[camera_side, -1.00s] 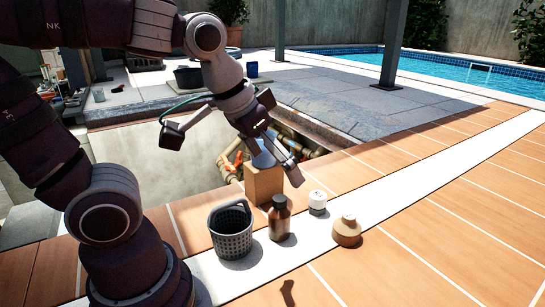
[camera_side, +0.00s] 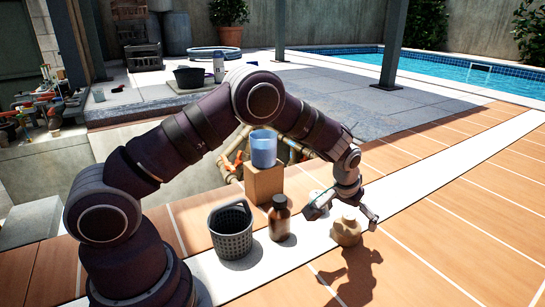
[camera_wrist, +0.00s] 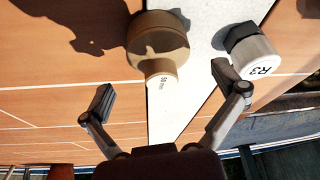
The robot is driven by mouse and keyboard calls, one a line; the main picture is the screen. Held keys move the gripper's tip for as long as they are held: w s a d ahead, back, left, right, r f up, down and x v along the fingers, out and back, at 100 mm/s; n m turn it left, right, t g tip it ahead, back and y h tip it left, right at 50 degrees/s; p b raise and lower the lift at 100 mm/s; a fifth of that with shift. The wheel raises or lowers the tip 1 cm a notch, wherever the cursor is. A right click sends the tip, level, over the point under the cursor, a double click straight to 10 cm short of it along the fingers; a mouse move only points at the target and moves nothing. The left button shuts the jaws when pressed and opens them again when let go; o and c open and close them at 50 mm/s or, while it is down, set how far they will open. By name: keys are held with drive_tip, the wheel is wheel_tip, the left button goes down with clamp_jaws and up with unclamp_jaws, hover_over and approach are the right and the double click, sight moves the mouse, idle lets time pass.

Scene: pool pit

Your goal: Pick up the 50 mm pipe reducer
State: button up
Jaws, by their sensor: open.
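The 50 mm pipe reducer is a tan stepped piece (camera_side: 347,231) standing on the deck in the side view. In the wrist view the reducer (camera_wrist: 157,38) shows a wide round body and a narrower neck marked "50 mm". My gripper (camera_side: 341,214) is open just above it, with one finger to each side in the side view. In the wrist view my gripper (camera_wrist: 164,88) is open and empty. The neck points toward the gap between the fingers, and the wide body lies beyond the fingertips. I see no contact.
A white-topped piece marked R3 (camera_wrist: 254,58) stands close beside the right finger in the wrist view. A brown bottle (camera_side: 279,219) and a dark basket (camera_side: 231,240) stand left of my gripper. A blue cup (camera_side: 263,151) sits on a block (camera_side: 264,185) by the open pit.

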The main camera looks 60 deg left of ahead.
sight(349, 223)
drive_tip(key=x, duration=0.3)
drive_tip(key=shift+s, duration=0.1)
drive_tip(key=c, duration=1.3)
